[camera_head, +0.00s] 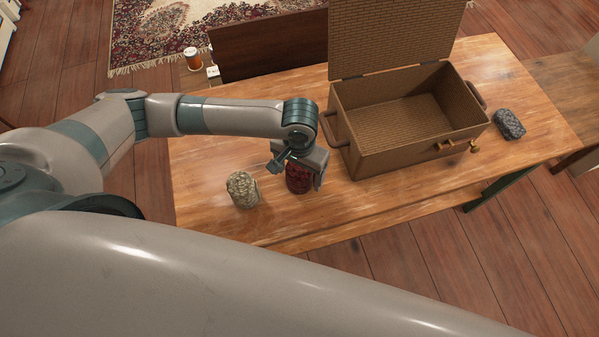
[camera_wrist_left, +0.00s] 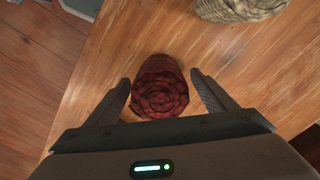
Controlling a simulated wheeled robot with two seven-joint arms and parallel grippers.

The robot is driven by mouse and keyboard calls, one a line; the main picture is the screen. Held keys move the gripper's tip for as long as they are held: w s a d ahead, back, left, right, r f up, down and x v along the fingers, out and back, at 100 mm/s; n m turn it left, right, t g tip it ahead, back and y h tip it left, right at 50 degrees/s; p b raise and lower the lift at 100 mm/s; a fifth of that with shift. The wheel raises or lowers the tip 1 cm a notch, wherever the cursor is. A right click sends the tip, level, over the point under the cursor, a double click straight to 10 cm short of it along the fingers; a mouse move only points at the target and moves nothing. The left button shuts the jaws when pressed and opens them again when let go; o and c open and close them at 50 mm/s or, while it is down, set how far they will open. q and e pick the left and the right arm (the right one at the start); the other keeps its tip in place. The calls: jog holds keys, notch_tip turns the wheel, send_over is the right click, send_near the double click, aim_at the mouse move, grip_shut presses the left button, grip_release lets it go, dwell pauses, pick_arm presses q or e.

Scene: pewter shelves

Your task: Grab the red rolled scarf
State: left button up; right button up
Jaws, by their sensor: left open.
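The red rolled scarf (camera_head: 298,180) stands on the wooden table, left of the wicker box. In the left wrist view the scarf (camera_wrist_left: 159,88) shows its coiled end between two open fingers. My left gripper (camera_head: 297,170) is directly over the scarf and partly hides it in the head view. In the left wrist view the fingers of my left gripper (camera_wrist_left: 160,92) stand on either side of the scarf, with a visible gap on both sides. My right gripper is not in view.
A cream rolled scarf (camera_head: 242,189) stands close left of the red one. An open wicker box (camera_head: 385,150) with its lid raised is to the right. A grey roll (camera_head: 509,124) lies past the box. The table's (camera_head: 290,236) front edge is near.

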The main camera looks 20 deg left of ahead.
pick_arm(q)
jog(key=shift+f, duration=0.4)
jog(key=shift+c, duration=0.3)
jog(key=c, duration=1.2)
jog(key=shift+o, duration=0.2)
jog(key=shift+r, duration=0.1)
notch_tip(320, 180, up, 10)
jog(key=shift+f+b, duration=0.1)
jog(key=shift+b, duration=0.55)
